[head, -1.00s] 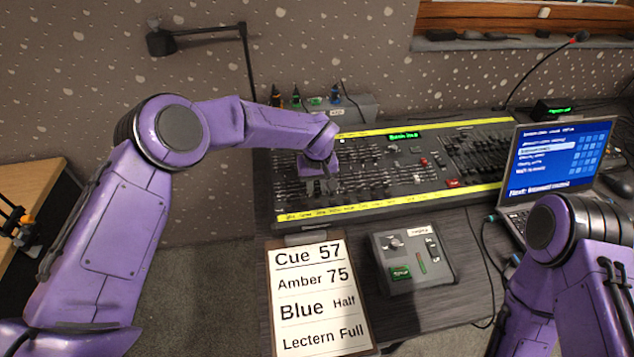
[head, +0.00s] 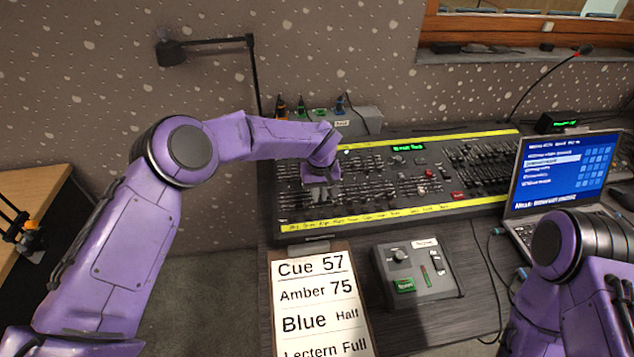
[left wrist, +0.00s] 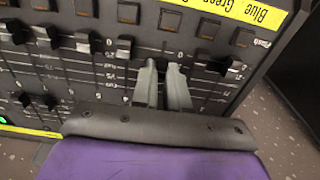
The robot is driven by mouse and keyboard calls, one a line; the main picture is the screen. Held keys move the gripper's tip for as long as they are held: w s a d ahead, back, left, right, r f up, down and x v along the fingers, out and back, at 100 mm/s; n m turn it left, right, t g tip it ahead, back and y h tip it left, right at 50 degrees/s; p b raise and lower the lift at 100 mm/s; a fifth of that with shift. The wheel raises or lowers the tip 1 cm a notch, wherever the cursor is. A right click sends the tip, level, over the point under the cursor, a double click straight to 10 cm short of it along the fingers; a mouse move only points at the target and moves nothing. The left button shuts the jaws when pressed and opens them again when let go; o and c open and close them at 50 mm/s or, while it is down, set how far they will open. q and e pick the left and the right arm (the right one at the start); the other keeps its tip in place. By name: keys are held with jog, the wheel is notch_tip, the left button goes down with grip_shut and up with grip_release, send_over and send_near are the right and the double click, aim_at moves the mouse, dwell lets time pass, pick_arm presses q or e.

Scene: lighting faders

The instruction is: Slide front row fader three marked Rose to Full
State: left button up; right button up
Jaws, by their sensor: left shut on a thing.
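The lighting desk (head: 410,201) stands on the dark table, with rows of black faders and yellow label strips along its front and back edges. My left gripper (head: 322,184) reaches down over the front rows on the desk's left part. In the left wrist view my left gripper (left wrist: 165,68) is shut on a fader cap, which its fingers mostly hide. A neighbouring fader (left wrist: 124,47) stands to the left of the fingers. The label strip (left wrist: 240,10) shows Green and Blue; I cannot make out Rose. My right gripper is not in view.
A cue card (head: 321,300) and a small grey control box (head: 418,270) lie in front of the desk. A laptop (head: 564,170) stands at the right.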

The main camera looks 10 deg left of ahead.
pick_arm(q)
jog(key=shift+w+a+r+b, duration=0.1)
jog(key=shift+w+a+b, duration=0.15)
jog(key=shift+w, duration=0.4)
jog(key=shift+w+a+r+b, duration=0.15)
jog(key=shift+w+a, duration=0.1)
jog(key=shift+w, duration=0.35)
jog(key=shift+w+a+b, duration=0.3)
jog(key=shift+w+b, duration=0.25)
jog(key=shift+w, duration=0.2)
jog(key=o, duration=0.5)
jog(key=shift+s, duration=0.1)
jog(key=shift+c, duration=0.2)
jog(key=shift+r+p, duration=1.1)
jog(key=shift+r, duration=0.2)
notch_tip(320, 180, up, 10)
jog(key=b, duration=0.1)
jog(key=shift+s+d+r+b, duration=0.2)
jog(key=shift+s+r+b, duration=0.05)
jog(key=shift+s+b, duration=0.2)
